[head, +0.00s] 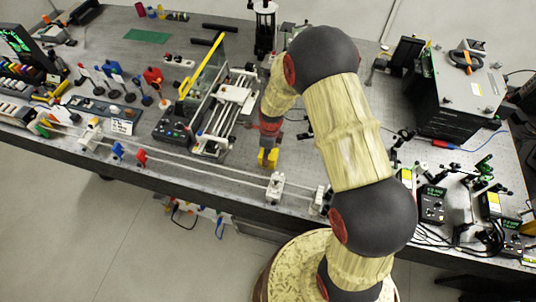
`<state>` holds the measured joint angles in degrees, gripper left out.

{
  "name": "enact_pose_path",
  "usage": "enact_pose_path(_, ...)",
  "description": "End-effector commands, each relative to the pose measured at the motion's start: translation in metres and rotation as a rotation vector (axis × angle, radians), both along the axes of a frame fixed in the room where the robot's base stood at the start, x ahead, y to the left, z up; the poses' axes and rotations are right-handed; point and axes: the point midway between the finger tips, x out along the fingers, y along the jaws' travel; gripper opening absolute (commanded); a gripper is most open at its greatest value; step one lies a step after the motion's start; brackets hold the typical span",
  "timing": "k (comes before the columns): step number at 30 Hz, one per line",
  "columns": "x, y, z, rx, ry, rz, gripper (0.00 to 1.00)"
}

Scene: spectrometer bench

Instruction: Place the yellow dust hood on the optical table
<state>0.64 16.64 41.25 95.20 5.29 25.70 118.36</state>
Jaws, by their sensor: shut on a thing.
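A small yellow piece, which I take for the yellow dust hood (268,159), shows at the lower end of my gripper (269,145). My gripper points down and is shut on it. The hood is small in the picture and partly covered by the gripper, so its full shape does not show. It is over the front middle part of the grey optical table (240,172). I cannot tell whether it touches the table top or hangs just above it.
A stage assembly (224,112) and a clear panel with a yellow bar (203,66) stand left of my gripper. Long rails run along the front edge, with a white mount (275,185) near the hood. A black box (455,95) stands right. Bare table lies around the hood.

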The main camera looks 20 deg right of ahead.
Motion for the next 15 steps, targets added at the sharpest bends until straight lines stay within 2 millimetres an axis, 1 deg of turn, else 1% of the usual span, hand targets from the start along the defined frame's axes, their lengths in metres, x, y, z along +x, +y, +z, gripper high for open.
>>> enact_pose_path(5,-0.0005,0.0,-0.0035,0.001,0.001,0.0,0.22)
enact_pose_path(6,-0.0003,0.0001,-0.0034,0.001,0.001,0.0,0.47)
enact_pose_path(15,-0.0004,0.0,-0.0027,0.001,0.001,-0.001,0.64)
